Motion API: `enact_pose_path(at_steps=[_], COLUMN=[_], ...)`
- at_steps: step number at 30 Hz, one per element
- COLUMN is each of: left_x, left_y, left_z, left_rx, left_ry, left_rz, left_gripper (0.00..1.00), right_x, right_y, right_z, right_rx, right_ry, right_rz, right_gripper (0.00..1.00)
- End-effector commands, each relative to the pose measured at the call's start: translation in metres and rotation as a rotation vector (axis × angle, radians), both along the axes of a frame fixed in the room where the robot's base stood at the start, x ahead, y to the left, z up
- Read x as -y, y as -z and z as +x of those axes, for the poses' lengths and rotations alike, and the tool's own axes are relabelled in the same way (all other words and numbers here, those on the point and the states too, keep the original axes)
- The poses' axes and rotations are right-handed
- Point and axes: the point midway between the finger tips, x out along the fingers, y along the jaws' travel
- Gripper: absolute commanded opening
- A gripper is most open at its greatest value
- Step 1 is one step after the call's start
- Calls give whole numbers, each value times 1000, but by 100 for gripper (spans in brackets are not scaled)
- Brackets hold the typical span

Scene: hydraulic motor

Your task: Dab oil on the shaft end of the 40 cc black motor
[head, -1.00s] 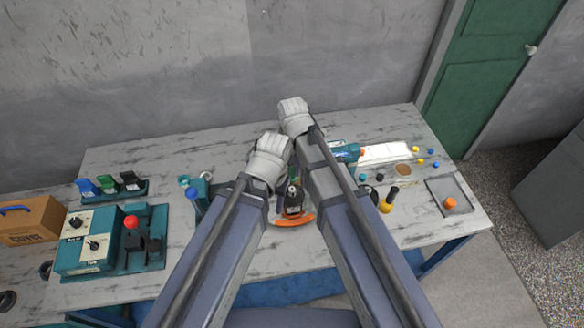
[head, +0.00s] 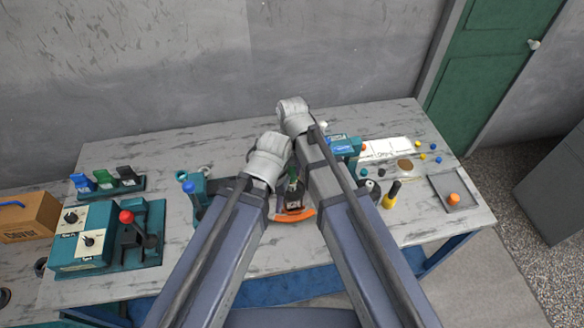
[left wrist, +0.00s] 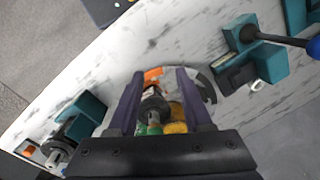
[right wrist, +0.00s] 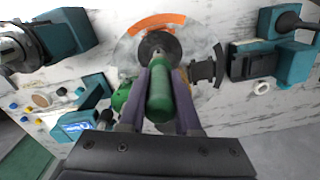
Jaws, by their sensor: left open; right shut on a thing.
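The black motor (head: 294,198) stands near the orange strip of a round plate, partly hidden between my arms. In the right wrist view it shows as a dark round body (right wrist: 159,42). My right gripper (right wrist: 161,72) is shut on a green cylindrical tool (right wrist: 160,97). The tool's far end lies over the motor in that view; I cannot tell whether it touches the shaft end. My left gripper (left wrist: 161,76) is open, with a grey-black part (left wrist: 154,103) showing between its fingers. Both gripper tips are largely hidden in the head view.
The round plate's orange strip (head: 296,216) faces me, and green and yellow parts (left wrist: 175,112) sit close by. A teal unit with a red-knobbed lever (head: 127,217) stands left. A yellow-and-black bottle (head: 391,195) and a grey tray (head: 455,199) stand right.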

Motion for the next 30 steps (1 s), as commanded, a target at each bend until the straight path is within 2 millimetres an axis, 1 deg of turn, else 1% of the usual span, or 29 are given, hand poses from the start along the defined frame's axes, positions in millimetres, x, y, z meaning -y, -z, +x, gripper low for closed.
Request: enact_pose_path(at_steps=[30], left_x=[0], left_y=[10], left_z=[0], left_rx=[0], left_ry=[0], left_rz=[0], left_gripper=[50], right_x=[0], right_y=[10], right_z=[0], right_rx=[0], right_ry=[0], right_rz=[0], right_gripper=[0])
